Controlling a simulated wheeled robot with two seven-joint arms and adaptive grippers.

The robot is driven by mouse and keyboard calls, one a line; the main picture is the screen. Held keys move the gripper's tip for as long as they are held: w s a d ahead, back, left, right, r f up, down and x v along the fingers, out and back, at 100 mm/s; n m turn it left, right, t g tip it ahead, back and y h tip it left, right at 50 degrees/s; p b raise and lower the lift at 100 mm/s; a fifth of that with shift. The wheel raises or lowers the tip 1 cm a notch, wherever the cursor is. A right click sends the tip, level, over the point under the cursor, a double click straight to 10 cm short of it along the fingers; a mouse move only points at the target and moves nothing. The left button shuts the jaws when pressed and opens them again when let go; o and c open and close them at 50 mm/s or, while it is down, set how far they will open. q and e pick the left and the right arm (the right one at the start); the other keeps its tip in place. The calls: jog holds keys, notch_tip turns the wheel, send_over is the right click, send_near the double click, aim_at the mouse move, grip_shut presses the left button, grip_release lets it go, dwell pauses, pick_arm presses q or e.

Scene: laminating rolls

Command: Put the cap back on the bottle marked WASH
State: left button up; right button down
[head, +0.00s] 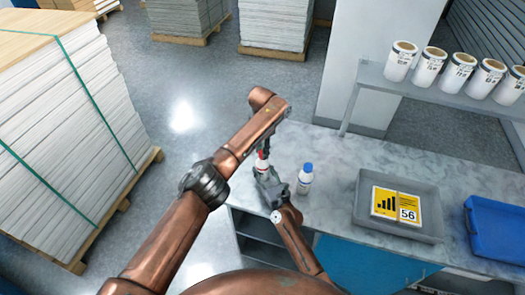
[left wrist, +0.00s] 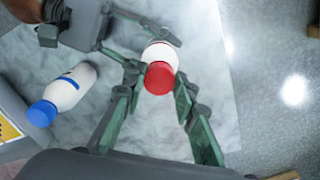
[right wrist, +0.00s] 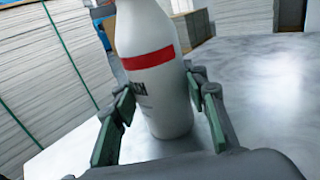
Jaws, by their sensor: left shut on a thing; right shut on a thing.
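My left gripper (head: 264,150) comes down from above, shut on a red cap (left wrist: 158,78). The cap lies over the top of the white bottle in the left wrist view (left wrist: 160,52). I cannot tell whether it is seated on the neck, which is hidden.
A white bottle with a blue cap (head: 304,180) stands just right of my right gripper. A grey tray (head: 364,216) with yellow cards and a blue tray (head: 486,226) lie further right. Several labelled rolls stand on a shelf (head: 400,84). Stacked sheets (head: 70,120) stand at left.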

pick_arm(q)
jog(key=m, duration=0.4)
jog(key=shift+w, duration=0.1)
jog(key=m, duration=0.8)
jog(key=shift+w, duration=0.1)
jog(key=m, duration=0.8)
jog(key=shift+d, duration=0.1)
jog(key=m, duration=0.9)
jog(key=shift+d+m, duration=0.1)
jog(key=shift+m, duration=1.3)
pick_arm(e)
jog(key=shift+a, duration=0.1)
pick_arm(q)
jog(key=shift+d, duration=0.1)
